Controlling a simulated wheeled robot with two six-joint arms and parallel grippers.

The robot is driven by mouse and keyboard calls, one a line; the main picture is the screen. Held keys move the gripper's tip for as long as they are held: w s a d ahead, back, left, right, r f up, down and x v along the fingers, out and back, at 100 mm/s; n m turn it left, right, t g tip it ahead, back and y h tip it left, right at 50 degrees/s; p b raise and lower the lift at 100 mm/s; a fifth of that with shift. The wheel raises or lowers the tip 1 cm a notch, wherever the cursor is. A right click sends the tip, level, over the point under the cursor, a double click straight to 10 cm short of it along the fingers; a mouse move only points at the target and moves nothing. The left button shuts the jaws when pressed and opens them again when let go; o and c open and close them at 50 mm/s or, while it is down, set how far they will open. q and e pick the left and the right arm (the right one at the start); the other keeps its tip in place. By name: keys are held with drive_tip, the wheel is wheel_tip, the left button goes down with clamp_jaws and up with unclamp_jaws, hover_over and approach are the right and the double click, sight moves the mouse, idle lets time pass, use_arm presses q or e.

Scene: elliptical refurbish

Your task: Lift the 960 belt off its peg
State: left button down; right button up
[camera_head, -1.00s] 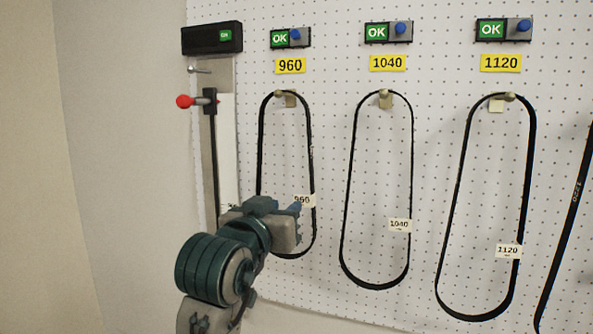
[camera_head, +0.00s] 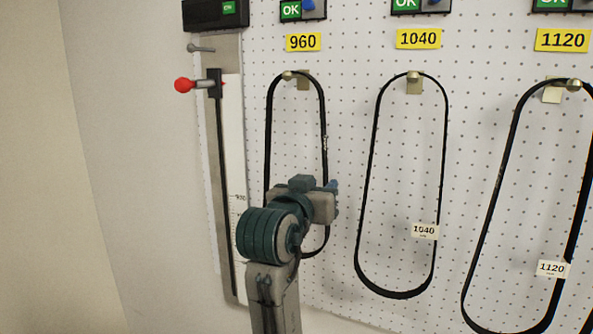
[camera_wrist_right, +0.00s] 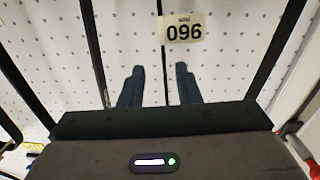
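The 960 belt (camera_head: 268,130) is a black loop hanging on its peg (camera_head: 288,76) under the yellow 960 label (camera_head: 303,42). My right gripper (camera_head: 334,190) is in front of the lower part of its right strand and hides part of it. In the right wrist view the two fingers of my right gripper (camera_wrist_right: 159,85) are apart. A thin dark strand shows between them, just below the upside-down white 960 tag (camera_wrist_right: 184,29). I cannot tell whether the fingers touch it. My left gripper is not in view.
The 1040 belt (camera_head: 440,150) and 1120 belt (camera_head: 498,170) hang to the right on the white pegboard (camera_head: 345,110). A gauge rail with a red knob (camera_head: 183,85) stands left of the 960 belt. A bare wall is further left.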

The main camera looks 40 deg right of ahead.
sight(324, 182)
drive_tip(key=shift+a+r, duration=0.1)
drive_tip(key=shift+r, duration=0.1)
drive_tip(key=p+x, duration=0.2)
drive_tip(key=x, duration=0.1)
drive_tip(key=p+x, duration=0.1)
drive_tip(key=x, duration=0.1)
drive_tip(key=shift+w+f+p, duration=0.15)
drive_tip(key=shift+f+p, duration=0.15)
drive_tip(key=shift+p, duration=0.1)
clamp_jaws()
